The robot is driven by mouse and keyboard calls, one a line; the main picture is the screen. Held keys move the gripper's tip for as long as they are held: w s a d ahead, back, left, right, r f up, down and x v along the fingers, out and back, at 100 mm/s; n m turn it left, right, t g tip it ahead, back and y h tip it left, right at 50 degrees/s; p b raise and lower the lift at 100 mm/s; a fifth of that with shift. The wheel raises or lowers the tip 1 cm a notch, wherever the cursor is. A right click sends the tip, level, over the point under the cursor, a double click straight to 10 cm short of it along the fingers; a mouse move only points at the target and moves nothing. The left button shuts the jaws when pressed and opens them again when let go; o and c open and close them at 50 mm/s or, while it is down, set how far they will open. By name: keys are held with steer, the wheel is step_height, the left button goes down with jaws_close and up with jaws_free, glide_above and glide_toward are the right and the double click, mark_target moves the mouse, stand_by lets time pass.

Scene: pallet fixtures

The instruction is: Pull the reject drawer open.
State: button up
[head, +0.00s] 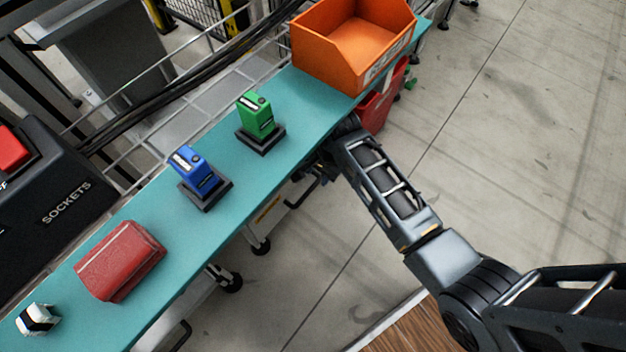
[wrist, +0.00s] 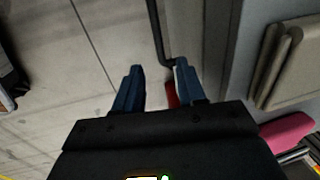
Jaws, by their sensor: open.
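Below the front edge of the teal bench, a pale drawer front with a yellow label (head: 267,210) and a dark bar handle (head: 303,195) shows in the head view. I cannot read the label. My gripper (wrist: 158,70) is open, with its two blue fingers apart. In the head view my wrist reaches down to the bench edge and the fingers are mostly hidden. In the wrist view a dark bent bar, likely the handle (wrist: 156,35), runs down to just ahead of the gap, nearer the right finger. I cannot tell whether it touches. The drawer appears shut.
The teal bench (head: 215,230) carries an orange bin (head: 340,50), a green device (head: 256,115), a blue device (head: 195,170), a red case (head: 120,260) and a small white-and-black item (head: 38,319). A red bin (head: 378,108) is beyond my wrist. Right floor is clear.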

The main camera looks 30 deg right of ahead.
mark_target(314, 185)
steer(key=f+b, duration=0.1)
steer(key=f, duration=0.1)
steer(key=f+b, duration=0.1)
steer(key=f, duration=0.2)
steer(key=w+f+b, duration=0.1)
steer(key=f, duration=0.1)
steer(key=shift+w+a+f, duration=0.1)
steer(key=shift+a+f, duration=0.05)
steer(key=shift+a, duration=0.1)
steer(key=shift+c, duration=0.4)
jaws_close()
